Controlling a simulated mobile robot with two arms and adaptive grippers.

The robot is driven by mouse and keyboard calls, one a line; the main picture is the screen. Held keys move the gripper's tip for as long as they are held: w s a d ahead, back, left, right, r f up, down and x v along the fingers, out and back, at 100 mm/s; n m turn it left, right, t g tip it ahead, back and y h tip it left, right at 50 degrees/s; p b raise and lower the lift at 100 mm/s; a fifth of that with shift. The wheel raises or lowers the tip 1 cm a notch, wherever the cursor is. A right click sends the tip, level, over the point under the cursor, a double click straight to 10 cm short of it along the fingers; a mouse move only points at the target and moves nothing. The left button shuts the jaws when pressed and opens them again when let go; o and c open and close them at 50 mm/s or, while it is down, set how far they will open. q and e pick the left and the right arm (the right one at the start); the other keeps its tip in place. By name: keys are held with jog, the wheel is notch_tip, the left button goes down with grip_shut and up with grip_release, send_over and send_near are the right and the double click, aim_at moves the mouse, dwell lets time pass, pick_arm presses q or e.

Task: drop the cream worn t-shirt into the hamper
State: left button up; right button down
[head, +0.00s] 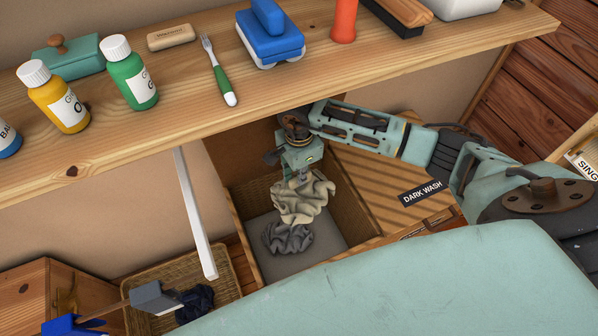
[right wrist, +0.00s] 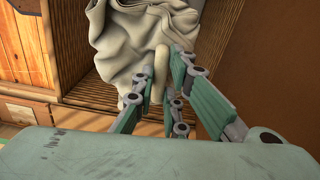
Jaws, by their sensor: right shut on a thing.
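The cream worn t-shirt (head: 303,203) hangs crumpled from my right gripper (head: 303,174). In the right wrist view, the fingers (right wrist: 160,92) are shut on a fold of the cream cloth (right wrist: 125,45). The hamper (head: 345,225) is a woven, open-topped box below the shelf, with a pale floor. The shirt hangs over or within its opening; its exact height is unclear. A crumpled grey cloth (head: 287,238) lies inside, partly behind the shirt from this view. My left gripper is not in view.
A wooden shelf (head: 120,150) with bottles, a fork and brushes crosses above. A slatted panel with a "DARK WASH" label (head: 424,193) is right of the hamper. A white bar (head: 195,215) stands left. A smaller basket (head: 222,285) holds dark cloth (head: 195,303).

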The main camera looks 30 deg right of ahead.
notch_tip(320, 180, down, 5)
jog(key=b, duration=0.2)
jog(key=shift+b, duration=0.4)
jog(key=c, duration=1.7)
grip_release()
notch_tip(320, 180, up, 12)
jog(key=shift+f, duration=0.25)
jog(key=shift+r, duration=0.3)
jog(key=shift+f, duration=0.1)
